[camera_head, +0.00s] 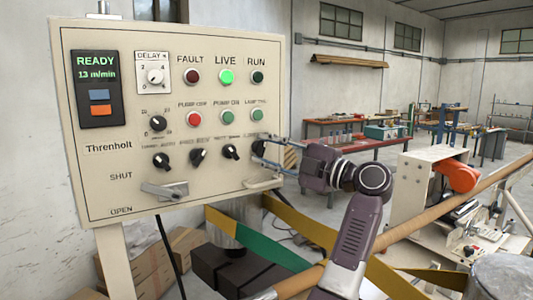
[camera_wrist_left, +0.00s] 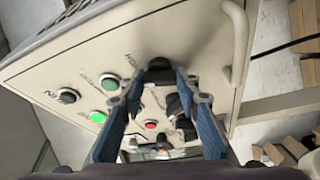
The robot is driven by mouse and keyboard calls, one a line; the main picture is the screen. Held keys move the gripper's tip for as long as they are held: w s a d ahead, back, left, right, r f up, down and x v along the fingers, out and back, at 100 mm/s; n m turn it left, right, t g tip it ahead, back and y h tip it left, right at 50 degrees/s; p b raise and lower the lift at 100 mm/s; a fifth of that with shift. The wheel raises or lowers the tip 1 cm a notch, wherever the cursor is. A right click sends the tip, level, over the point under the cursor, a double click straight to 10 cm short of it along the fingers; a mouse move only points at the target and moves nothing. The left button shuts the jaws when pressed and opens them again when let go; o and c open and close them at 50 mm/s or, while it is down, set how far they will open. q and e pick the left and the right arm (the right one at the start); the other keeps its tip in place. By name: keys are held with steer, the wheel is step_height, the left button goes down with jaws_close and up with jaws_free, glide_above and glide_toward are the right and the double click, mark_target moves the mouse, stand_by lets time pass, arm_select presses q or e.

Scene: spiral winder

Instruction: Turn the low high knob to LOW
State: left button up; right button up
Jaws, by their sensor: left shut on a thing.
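The low high knob is the rightmost black knob (camera_head: 258,148) in the lower knob row of the cream control panel (camera_head: 110,190). It is largely covered by my left gripper (camera_head: 268,150) in the head view. In the left wrist view the black knob (camera_wrist_left: 158,65) sits between the fingertips of my left gripper (camera_wrist_left: 158,79), which is shut on it. Part of a label reading like "HIGH" shows beside it; the knob's pointer direction cannot be made out. My right gripper is in neither view.
Another black knob (camera_head: 231,151) is close to the left of the gripper. A green button (camera_head: 257,115) is above. A brown roll (camera_head: 440,215) runs behind my arm.

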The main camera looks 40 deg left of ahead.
arm_select(q)
steer(key=n+h, duration=0.2)
steer(key=n, duration=0.3)
steer(key=n+h+b, duration=0.1)
steer(key=n, duration=0.3)
steer(key=shift+t+h, duration=0.4)
steer(key=shift+r, duration=0.1)
stand_by(0.4)
steer(key=o, duration=1.2)
steer(key=shift+c, duration=0.2)
steer(key=v, duration=1.2)
steer(key=shift+s, duration=0.1)
